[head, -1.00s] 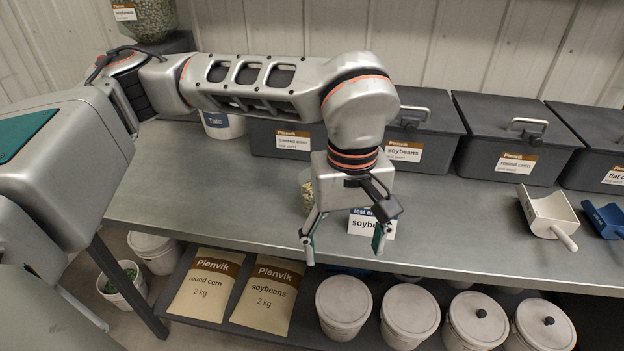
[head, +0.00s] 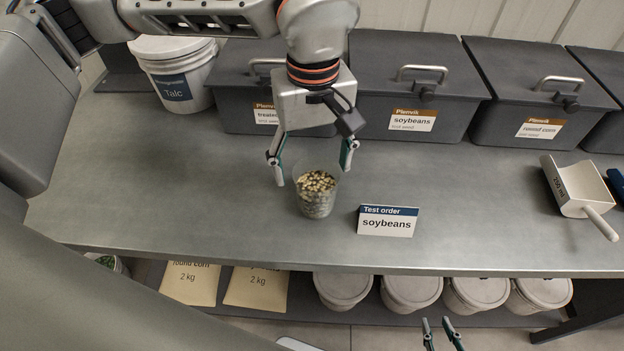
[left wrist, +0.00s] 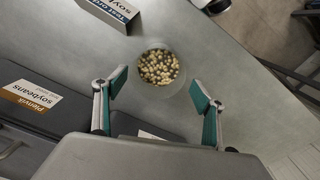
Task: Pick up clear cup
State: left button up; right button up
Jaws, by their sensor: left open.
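The clear cup (head: 316,193) stands upright on the grey bench and holds pale and dark seeds. My left gripper (head: 313,166) is open, pointing down at the cup from behind it, its teal-padded fingers spread to either side of the rim. In the left wrist view the cup (left wrist: 159,66) lies just beyond the open fingertips (left wrist: 159,88), centred between them, with no contact visible. My right gripper (head: 437,322) shows only its fingertips at the bottom edge, with a gap between them.
A "soybeans" test-order card (head: 388,221) stands just right of the cup. Lidded grey bins (head: 417,80) line the back, with a talc bucket (head: 173,72) at left. A white scoop (head: 572,188) lies at right. The bench (head: 180,195) left of the cup is clear.

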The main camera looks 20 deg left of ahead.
pick_arm(q)
jog(key=f, duration=0.7)
jog(key=shift+s+d+f, duration=0.15)
jog(key=shift+d+f, duration=0.15)
jog(key=shift+d, duration=0.05)
jog(key=c, duration=1.3)
